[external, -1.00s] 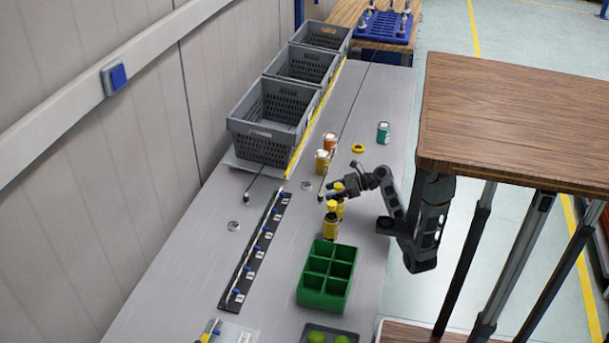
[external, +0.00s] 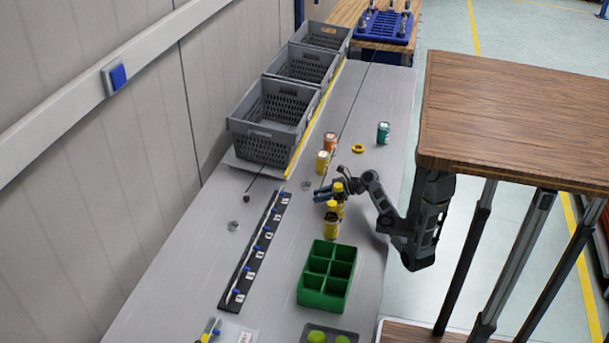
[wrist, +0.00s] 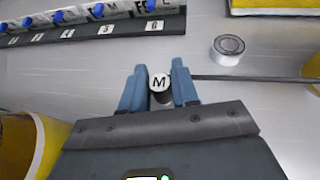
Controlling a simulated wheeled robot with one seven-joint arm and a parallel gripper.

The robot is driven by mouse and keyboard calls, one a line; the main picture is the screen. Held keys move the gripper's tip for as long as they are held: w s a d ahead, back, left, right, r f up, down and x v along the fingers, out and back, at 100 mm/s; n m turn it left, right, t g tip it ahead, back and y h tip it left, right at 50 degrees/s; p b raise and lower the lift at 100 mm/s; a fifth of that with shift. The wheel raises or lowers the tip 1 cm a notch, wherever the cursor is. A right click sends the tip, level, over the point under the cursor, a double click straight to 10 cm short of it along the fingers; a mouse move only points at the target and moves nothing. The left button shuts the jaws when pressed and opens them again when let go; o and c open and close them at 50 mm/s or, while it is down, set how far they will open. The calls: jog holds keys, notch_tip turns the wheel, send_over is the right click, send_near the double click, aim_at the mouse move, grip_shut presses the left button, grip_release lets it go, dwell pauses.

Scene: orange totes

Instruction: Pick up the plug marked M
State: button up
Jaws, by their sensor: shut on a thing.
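The plug marked M (wrist: 160,83) has a round white top with a black M and a dark body. It sits between the two blue-grey fingers of my gripper (wrist: 159,88) in the wrist view, which are shut on it. A dark cable runs right from it. In the external view my gripper (external: 318,194) is low over the table, and its fingers hide the plug. I cannot tell whether the plug still touches the table.
Yellow bottles (external: 331,227) stand close beside my gripper. A labelled dark strip (external: 240,280) lies left, and a green divided box (external: 311,298) nearer. A second plug (external: 246,199) and a silver ring (external: 232,226) lie left. Grey crates (external: 260,146) line the wall.

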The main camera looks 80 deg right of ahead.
grip_shut()
jog(key=shift+r, duration=0.2)
